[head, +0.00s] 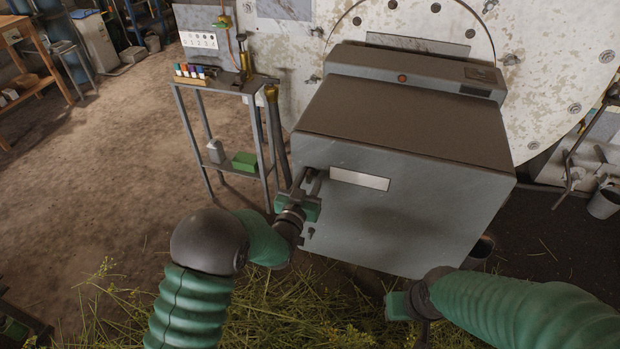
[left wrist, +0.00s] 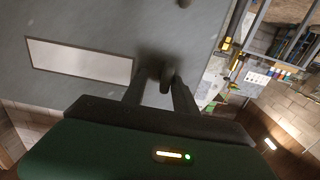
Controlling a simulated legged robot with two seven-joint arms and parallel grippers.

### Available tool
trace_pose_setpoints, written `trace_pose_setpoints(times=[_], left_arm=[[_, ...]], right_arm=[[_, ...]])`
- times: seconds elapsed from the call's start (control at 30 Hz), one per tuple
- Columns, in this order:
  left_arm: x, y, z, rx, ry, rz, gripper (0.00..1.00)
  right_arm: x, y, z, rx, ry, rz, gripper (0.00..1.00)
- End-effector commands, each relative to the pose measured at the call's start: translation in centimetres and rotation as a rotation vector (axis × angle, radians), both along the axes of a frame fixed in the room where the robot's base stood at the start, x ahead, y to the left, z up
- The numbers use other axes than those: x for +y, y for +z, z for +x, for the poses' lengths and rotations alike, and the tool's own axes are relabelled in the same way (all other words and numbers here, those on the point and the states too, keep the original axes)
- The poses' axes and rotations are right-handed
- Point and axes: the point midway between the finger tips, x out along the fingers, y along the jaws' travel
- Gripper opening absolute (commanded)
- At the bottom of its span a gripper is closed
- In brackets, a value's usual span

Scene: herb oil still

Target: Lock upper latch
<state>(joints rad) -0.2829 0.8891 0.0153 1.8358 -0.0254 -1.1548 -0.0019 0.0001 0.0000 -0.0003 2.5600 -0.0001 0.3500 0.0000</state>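The grey metal box (head: 400,215) has a pale blank label plate (head: 360,179) on its front; the plate also shows in the left wrist view (left wrist: 78,62). My left gripper (head: 309,184) is at the box's upper left front edge, where the upper latch is. In the left wrist view its two dark fingers (left wrist: 164,80) stand a little apart, with a dark latch part between them. Whether they press on it is unclear. The latch is mostly hidden by the gripper. A small dark fitting (head: 309,233) shows lower on the same edge. My right gripper (head: 412,311) is low, below the box; its fingers are mostly hidden.
A metal stand (head: 222,88) with small coloured bottles (head: 194,71) is left of the box. Cut herbs (head: 290,310) lie below the box. A large round pale plate (head: 545,75) rises behind it. Bare floor (head: 95,165) is open on the left.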

Motion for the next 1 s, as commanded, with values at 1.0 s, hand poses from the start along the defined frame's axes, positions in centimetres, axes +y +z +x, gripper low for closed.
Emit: trace_pose_setpoints(times=[1.0], left_arm=[[0.27,-0.08,0.06,0.02,0.003,-0.063,0.0]], right_arm=[[0.01,-0.41,0.0,0.0,0.0,0.0,0.36]])
